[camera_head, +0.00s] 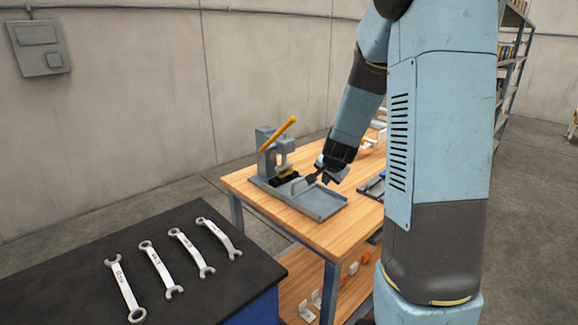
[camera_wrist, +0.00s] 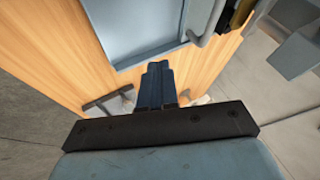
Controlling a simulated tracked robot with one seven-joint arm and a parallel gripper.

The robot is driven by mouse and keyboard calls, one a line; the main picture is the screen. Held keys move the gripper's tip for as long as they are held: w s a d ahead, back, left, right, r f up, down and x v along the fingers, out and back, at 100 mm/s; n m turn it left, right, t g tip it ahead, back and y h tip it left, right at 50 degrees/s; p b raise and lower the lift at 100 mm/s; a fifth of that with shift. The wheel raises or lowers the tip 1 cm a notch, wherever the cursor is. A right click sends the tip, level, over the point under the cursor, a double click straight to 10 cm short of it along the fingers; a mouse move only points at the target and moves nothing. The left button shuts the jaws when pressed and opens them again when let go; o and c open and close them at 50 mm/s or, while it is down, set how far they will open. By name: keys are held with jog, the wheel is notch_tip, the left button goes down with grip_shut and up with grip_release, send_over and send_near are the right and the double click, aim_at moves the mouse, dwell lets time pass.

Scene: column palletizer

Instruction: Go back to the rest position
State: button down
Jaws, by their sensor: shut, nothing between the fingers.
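My arm reaches over the wooden workbench (camera_head: 258,191) in the head view. My gripper (camera_head: 316,177) is just above and beside the grey press fixture (camera_head: 318,203), at the right of its upright part with the yellow-orange lever (camera_head: 278,133). In the wrist view my gripper (camera_wrist: 157,72) shows as two dark fingers held together, with nothing seen between them. The fixture's grey tray (camera_wrist: 135,25) lies past the fingertips there. I cannot tell whether the fingers touch the fixture.
A dark table (camera_head: 70,270) at lower left holds several wrenches (camera_head: 155,268). The bench's lower shelf (camera_head: 300,285) carries small white and orange parts. A shelf rack (camera_head: 512,65) stands at the back right. Bare floor (camera_head: 535,200) lies at the right.

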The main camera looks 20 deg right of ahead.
jog(key=s+a+r+n+y, duration=0.2)
jog(key=s+a+r+n, duration=0.55)
jog(key=s+r, duration=0.65)
jog(key=s+a+r+n, duration=0.1)
jog(key=s+r+n, duration=0.1)
jog(key=s, duration=0.7)
jog(key=s+a+r+n+g, duration=0.1)
jog(key=s+a+r, duration=0.1)
jog(key=s, duration=0.7)
jog(key=shift+a+r+n+g+h, duration=0.15)
jog(key=shift+r+n+g+h, duration=0.15)
jog(key=shift+r+n, duration=0.1)
jog(key=c, duration=1.8)
grip_release()
